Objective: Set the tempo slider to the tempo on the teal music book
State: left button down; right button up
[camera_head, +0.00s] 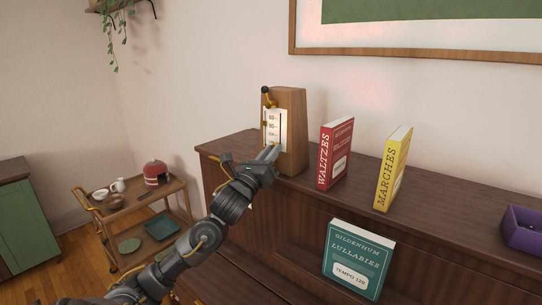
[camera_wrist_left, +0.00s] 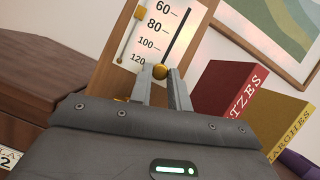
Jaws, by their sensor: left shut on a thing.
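The wooden metronome (camera_head: 291,112) stands on the dark cabinet, its pale scale plate (camera_head: 273,128) facing me. In the left wrist view the scale (camera_wrist_left: 153,38) reads 60, 80, 100 and 120 from top to bottom. A round gold slider knob (camera_wrist_left: 160,72) sits at the lower end of the dark slot, about level with 120. My left gripper (camera_head: 273,152) is shut on this knob, one finger on each side. The teal music book (camera_head: 358,262) stands lower in front, reading "Lullabies" and "Tempo 120". My right gripper is not in view.
A red book (camera_head: 336,155) and a yellow book (camera_head: 393,170) stand right of the metronome on the cabinet top (camera_head: 365,192). A purple box (camera_head: 523,228) sits far right. A wooden cart (camera_head: 118,216) is at the left.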

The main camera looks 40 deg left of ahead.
pick_arm(q)
jog(key=shift+f, duration=0.25)
jog(key=c, duration=1.3)
grip_release()
jog(key=b+v, duration=0.5)
jog(key=v, duration=0.5)
jog(key=shift+s+f, duration=0.1)
jog(key=shift+s, duration=0.3)
